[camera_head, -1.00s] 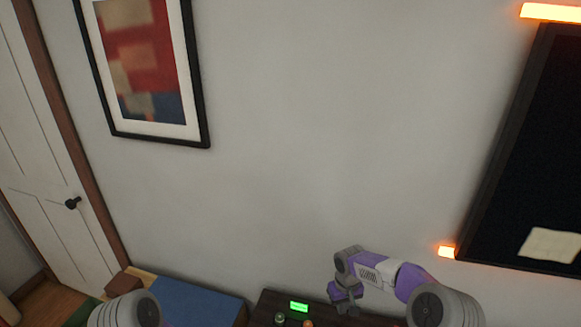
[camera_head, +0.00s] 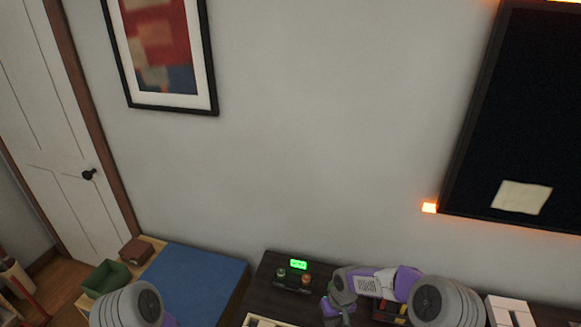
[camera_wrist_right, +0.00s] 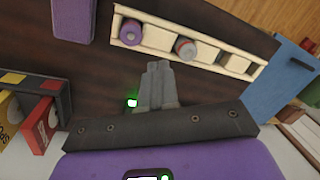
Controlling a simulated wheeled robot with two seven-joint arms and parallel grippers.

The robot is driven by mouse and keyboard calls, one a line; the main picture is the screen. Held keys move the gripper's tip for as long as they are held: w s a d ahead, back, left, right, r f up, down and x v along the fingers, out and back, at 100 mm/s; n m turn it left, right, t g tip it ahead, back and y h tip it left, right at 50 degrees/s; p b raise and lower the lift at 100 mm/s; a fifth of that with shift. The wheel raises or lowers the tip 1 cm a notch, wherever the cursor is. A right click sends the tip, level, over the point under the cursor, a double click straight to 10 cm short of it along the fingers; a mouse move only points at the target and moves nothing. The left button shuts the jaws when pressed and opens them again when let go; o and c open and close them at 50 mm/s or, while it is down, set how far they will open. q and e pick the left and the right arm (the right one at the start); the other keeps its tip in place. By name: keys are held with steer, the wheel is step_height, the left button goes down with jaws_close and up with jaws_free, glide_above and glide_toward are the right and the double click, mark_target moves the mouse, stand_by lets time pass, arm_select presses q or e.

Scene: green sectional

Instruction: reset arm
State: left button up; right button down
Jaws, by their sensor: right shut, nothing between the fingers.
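My right arm (camera_head: 380,283) reaches in at the lower right of the head view, over the dark table. My right gripper (camera_wrist_right: 158,68) shows in the right wrist view with its grey fingers together and nothing between them. It points down over the dark tabletop, close to a cream rack. My left arm (camera_head: 130,305) shows only as a rounded grey link at the bottom left of the head view. The left gripper itself is out of view.
The dark table (camera_head: 262,290) carries a green-lit display (camera_head: 298,264) and small jars. The cream rack (camera_wrist_right: 215,58) holds a purple and a grey-red cylinder. A blue-topped surface (camera_head: 195,285) with a green bin (camera_head: 106,279) stands left. A wall and a framed black board (camera_head: 530,120) are behind.

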steer(key=s+a+f+b, duration=0.1)
steer(key=s+f, duration=0.1)
steer(key=s, duration=0.1)
steer(key=s+a+f+y, duration=0.1)
steer(key=s+f, duration=0.1)
steer(key=f, duration=0.1)
steer(key=s+a+f+m+y+b, duration=0.1)
steer(key=s+f, duration=0.2)
steer(key=shift+s+a+b, duration=0.1)
steer(key=shift+s+b, duration=0.25)
steer(key=s+f+m+b, duration=0.2)
steer(key=s+f, duration=0.2)
steer(key=s, duration=0.4)
steer(key=s+f+m+b, duration=0.2)
steer(key=s+f, duration=0.3)
steer(key=s, duration=0.3)
steer(key=shift+d+t+b, duration=0.35)
steer(key=shift+t+b, duration=0.05)
steer(key=shift+b, duration=0.05)
